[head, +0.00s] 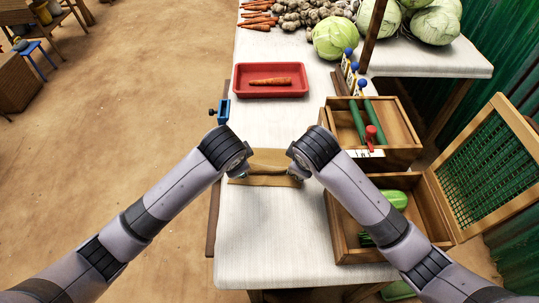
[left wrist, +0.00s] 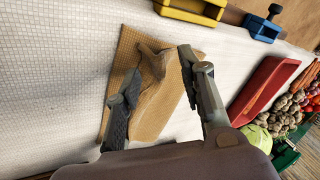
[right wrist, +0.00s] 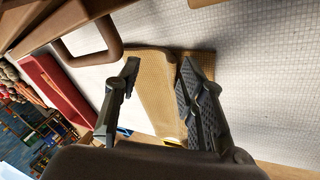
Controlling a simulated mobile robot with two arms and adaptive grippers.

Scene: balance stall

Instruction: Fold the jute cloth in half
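The tan jute cloth (head: 268,158) lies on the white table between my two wrists. Its near part is bunched or lapped over, with a raised ridge in the left wrist view (left wrist: 160,105). My left gripper (left wrist: 158,68) has its fingers spread, one on each side of the raised cloth, with gaps showing. My right gripper (right wrist: 160,66) is also spread over the cloth, which shows between its fingers in the right wrist view (right wrist: 157,95). In the head view my wrists hide most of both grippers; the right one (head: 296,176) shows a little. Fingertip contact is unclear.
A red tray (head: 270,91) with a carrot lies beyond the cloth. Wooden crates (head: 340,228) with green vegetables stand close on the right. A blue clamp (head: 223,112) sits on the left table edge. The white tabletop nearer me (head: 265,235) is clear.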

